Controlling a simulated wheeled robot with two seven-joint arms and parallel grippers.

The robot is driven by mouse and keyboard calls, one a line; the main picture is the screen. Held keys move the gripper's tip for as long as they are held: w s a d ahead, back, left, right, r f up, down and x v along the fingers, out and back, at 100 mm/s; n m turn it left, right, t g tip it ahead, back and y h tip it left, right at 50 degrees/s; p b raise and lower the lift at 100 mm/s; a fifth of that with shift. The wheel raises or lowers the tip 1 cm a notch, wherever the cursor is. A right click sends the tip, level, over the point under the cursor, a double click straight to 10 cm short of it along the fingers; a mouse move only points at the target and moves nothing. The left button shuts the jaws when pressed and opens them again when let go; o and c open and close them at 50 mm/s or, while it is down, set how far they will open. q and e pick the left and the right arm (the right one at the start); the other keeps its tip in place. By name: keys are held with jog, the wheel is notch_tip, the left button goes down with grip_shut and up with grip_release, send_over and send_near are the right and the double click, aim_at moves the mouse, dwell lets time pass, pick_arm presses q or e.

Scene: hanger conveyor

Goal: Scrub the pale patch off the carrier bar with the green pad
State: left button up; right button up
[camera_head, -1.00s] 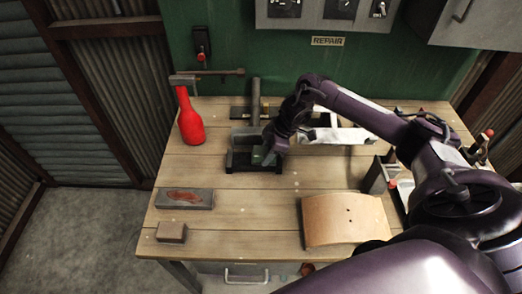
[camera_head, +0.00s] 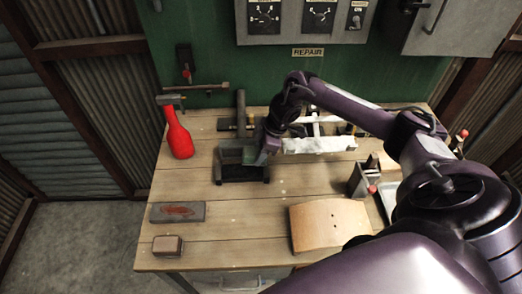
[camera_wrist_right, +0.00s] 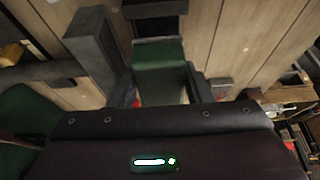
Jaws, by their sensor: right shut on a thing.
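My right gripper (camera_head: 264,150) is at the right side of a dark open holder (camera_head: 243,178) on the bench. In the right wrist view it is shut on the green pad (camera_wrist_right: 160,72), which lies between its fingers. The pad's far end is close to a dark frame; I cannot tell if they touch. A pale, whitish bar (camera_head: 320,145) lies behind and to the right of the gripper, partly hidden by my right arm. I cannot tell whether it is the carrier bar, and no separate pale patch is clear. My left gripper is not in view.
A red bottle (camera_head: 179,138) stands at the back left. A grey slab with a reddish smear (camera_head: 178,212) and a small brown block (camera_head: 168,245) lie at the front left. A curved wooden panel (camera_head: 328,224) lies front right. The front middle of the bench is clear.

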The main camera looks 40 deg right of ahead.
jog(key=shift+d+r+p, duration=0.1)
jog(key=shift+r+p, duration=0.2)
jog(key=shift+r, duration=1.25)
